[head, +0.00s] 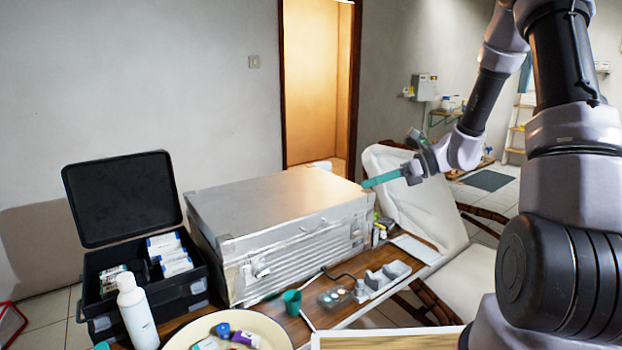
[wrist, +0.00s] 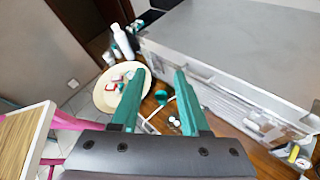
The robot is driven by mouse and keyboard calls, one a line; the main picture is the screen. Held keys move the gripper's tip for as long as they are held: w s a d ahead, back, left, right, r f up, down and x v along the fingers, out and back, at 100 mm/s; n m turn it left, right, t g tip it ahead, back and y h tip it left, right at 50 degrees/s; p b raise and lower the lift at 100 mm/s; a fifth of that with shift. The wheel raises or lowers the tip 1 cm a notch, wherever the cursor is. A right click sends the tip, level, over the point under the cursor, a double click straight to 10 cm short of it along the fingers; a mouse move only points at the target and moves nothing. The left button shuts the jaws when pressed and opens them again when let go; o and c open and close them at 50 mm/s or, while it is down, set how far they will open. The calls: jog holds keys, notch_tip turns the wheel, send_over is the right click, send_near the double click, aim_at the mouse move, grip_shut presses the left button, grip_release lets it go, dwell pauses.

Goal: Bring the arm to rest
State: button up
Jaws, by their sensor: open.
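My gripper (head: 383,179) has teal fingers. In the head view it is raised beside the right end of the silver metal case (head: 270,190), with the arm reaching in from the right. In the wrist view my gripper (wrist: 158,82) shows its two fingers spread apart with nothing between them. Below and beyond the fingers lie the table and the silver case (wrist: 240,45), which fills the upper right.
An open black case (head: 90,265) with small boxes stands at left. A white bottle (head: 137,310), a round plate (head: 275,328) with small items, a teal cup (head: 292,301) and a grey holder (head: 385,277) are on the wooden table. A reclined white chair (head: 425,205) stands behind.

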jog(key=s+d+r+n+t+h, duration=0.3)
jog(key=s+d+r+n+h, duration=0.1)
jog(key=s+r+n, duration=0.5)
jog(key=s+d+r+n+t+h, duration=0.2)
jog(key=s+d+r+n+h, duration=0.2)
jog(key=s+r+n+h, duration=0.3)
jog(key=shift+s+d+r+n+t, duration=0.4)
jog(key=shift+s+r+n, duration=0.9)
jog(key=shift+s+r, duration=0.85)
